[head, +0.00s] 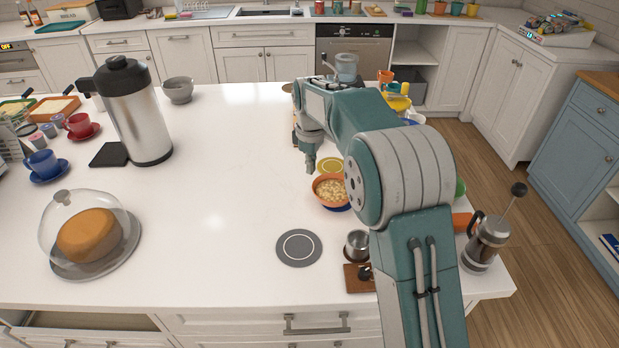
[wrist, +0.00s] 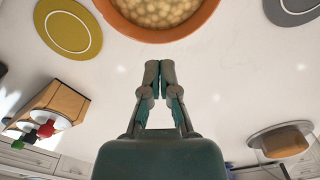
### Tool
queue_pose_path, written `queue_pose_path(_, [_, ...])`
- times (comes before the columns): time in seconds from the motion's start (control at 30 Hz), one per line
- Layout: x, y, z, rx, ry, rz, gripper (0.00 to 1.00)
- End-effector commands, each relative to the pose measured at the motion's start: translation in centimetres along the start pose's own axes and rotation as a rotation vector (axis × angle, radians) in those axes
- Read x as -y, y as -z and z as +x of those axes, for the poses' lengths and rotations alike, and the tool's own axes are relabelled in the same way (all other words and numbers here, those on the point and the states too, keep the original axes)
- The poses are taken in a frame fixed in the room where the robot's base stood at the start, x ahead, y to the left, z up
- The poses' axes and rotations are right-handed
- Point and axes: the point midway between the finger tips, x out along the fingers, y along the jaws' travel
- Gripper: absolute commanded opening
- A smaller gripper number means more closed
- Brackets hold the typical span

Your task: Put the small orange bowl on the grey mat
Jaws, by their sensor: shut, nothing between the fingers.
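The small orange bowl (head: 318,190) stands on the white counter left of my arm and holds pale round pieces. A dark blue shape shows under its near edge. In the wrist view its orange rim (wrist: 158,37) is at the top, just beyond my fingertips. The round grey mat (head: 298,259) has a white ring, lies nearer the counter's front edge and is bare. It also shows at the top right of the wrist view (wrist: 292,17). My gripper (head: 311,166) points down beside the bowl's far left side. In the wrist view its fingertips (wrist: 159,66) are together and empty.
A yellow mat (head: 323,163) lies just behind the bowl. A steel jug (head: 357,246) and a brown board (head: 354,283) are right of the grey mat. A French press (head: 483,247) stands at the right edge. The counter left of the mat is clear up to the domed cake (head: 90,235).

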Motion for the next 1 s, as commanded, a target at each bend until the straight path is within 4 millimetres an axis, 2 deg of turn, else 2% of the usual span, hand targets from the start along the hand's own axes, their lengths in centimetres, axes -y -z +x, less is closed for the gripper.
queue_pose_path(0.03, [0.0, 0.1, -1.3, -0.003, -0.004, 0.000, 0.00])
queue_pose_path(0.2, [-0.1, 0.1, -4.5, -0.002, -0.002, 0.000, 0.00])
queue_pose_path(0.4, [-0.1, 0.1, -6.6, 0.000, -0.001, 0.000, 0.00])
queue_pose_path(0.57, [-0.1, -0.2, -6.9, 0.001, 0.001, 0.061, 0.00])
queue_pose_path(1.0, [-0.4, -2.8, -6.7, 0.001, 0.000, 0.680, 0.00])
